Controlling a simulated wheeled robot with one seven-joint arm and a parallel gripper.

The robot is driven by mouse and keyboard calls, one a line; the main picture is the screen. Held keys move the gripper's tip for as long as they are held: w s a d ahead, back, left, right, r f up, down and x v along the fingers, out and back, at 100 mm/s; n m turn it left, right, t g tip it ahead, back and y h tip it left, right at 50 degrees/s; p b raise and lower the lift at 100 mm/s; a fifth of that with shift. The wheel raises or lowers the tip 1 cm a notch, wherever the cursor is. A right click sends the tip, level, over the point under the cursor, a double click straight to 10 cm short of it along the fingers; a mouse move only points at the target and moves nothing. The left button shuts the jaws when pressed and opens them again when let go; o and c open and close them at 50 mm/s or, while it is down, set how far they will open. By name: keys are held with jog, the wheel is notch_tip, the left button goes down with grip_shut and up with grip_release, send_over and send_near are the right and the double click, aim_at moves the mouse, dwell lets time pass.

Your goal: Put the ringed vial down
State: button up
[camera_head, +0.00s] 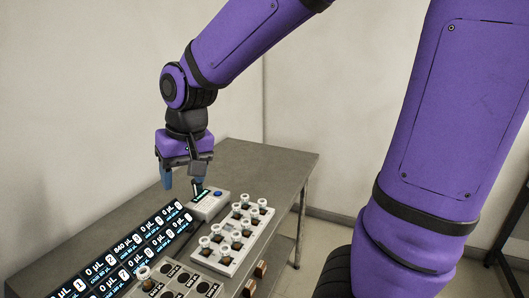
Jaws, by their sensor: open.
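My gripper (183,184) is open, with its fingers pointing down over the bench at the back left. It is beside and partly over a small white device (210,207) with a blue button and a lit display. One fingertip covers part of the device, and I cannot tell whether it touches. No vial shows clearly between the fingers. Several capped vials stand in a white rack (225,262) to the right of the device. One more vial (145,276) stands at the left of a grey tray (186,281) in front. I cannot make out a ring on any vial.
A row of dark display panels (118,254) with volume readings lies along the left side of the grey bench (262,158). The tray has several dark round spots. The bench's back right is clear.

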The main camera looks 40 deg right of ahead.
jog(key=s+d+r+t, duration=0.1)
jog(key=s+d+r, duration=0.1)
jog(key=s, duration=0.3)
jog(key=s+d+r+t, duration=0.1)
jog(key=s+d+r, duration=0.1)
jog(key=s+d, duration=0.1)
jog(key=s+d+r+n+t+h, duration=0.1)
jog(key=s+d+r, duration=0.2)
jog(key=s, duration=0.3)
jog(key=shift+s+d, duration=0.2)
jog(key=shift+s, duration=0.15)
